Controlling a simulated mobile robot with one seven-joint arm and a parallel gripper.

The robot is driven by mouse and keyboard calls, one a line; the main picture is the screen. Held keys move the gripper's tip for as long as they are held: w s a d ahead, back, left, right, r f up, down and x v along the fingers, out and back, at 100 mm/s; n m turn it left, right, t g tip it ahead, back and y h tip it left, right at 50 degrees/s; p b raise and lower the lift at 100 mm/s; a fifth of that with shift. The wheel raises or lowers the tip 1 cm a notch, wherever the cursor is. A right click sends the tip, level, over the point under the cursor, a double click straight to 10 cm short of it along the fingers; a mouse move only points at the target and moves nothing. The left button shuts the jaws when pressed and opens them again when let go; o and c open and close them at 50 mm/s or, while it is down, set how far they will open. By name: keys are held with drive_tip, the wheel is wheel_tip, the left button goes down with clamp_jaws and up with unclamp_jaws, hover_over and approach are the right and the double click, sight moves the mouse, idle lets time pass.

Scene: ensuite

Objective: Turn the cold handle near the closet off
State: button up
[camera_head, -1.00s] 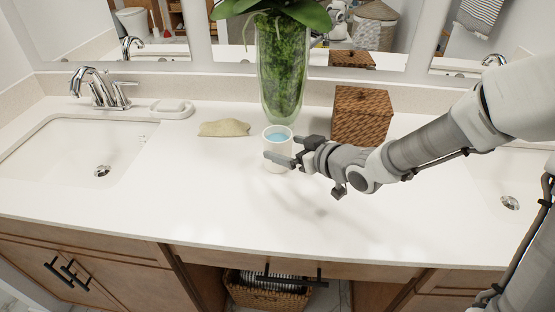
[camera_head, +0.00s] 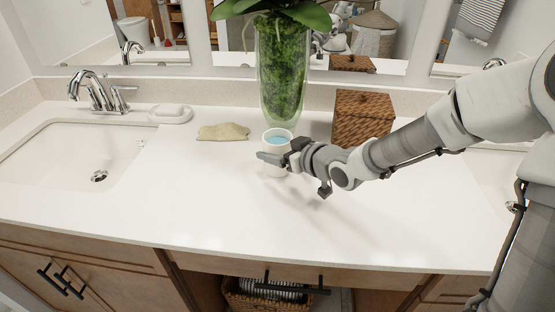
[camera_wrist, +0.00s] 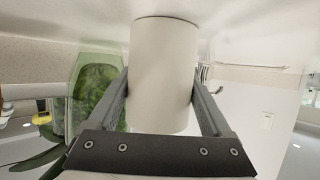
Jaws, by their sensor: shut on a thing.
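A chrome faucet (camera_head: 97,92) stands behind the left sink (camera_head: 75,155). Its right lever handle (camera_head: 122,92) shows beside the spout; the other handle is hard to make out. I cannot tell which handle is cold or whether water runs. My gripper (camera_head: 272,160) is far to the right of the faucet, over the middle of the counter. It is shut on a white cup (camera_head: 279,150) with blue inside. In the wrist view, the cup (camera_wrist: 163,75) sits between the two fingers of my gripper (camera_wrist: 160,105). I cannot tell whether it touches the counter.
A tall glass vase (camera_head: 281,75) with a plant stands behind the cup. A brown woven box (camera_head: 362,116) is to its right. A beige cloth-like thing (camera_head: 223,132) and a white soap dish (camera_head: 170,113) lie between cup and faucet. The front of the counter (camera_head: 200,205) is clear.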

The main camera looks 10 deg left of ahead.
sight(270, 133)
clamp_jaws()
drive_tip(key=shift+r, duration=0.25)
drive_tip(key=shift+r+p, duration=0.85)
drive_tip(key=shift+r, duration=0.5)
drive_tip(key=shift+w+d+r+p, duration=0.15)
drive_tip(key=shift+r+p, duration=0.3)
drive_tip(key=shift+r, duration=0.25)
drive_tip(key=shift+w+d+r+p, duration=1.7)
drive_tip(key=shift+d+r+p, duration=1.75)
drive_tip(key=shift+d, duration=1.7)
drive_tip(key=s+d+m+t+h+p, duration=0.1)
drive_tip(key=s+d+m+t+h, duration=0.1)
drive_tip(key=d, duration=0.4)
drive_tip(key=s+d+m+t+h+p, duration=0.2)
drive_tip(key=s+d+m+h, duration=0.1)
drive_tip(key=d, duration=0.4)
drive_tip(key=shift+d+r+m+h, duration=0.15)
drive_tip(key=shift+r+m+h, duration=0.2)
drive_tip(key=shift+m+h, duration=0.2)
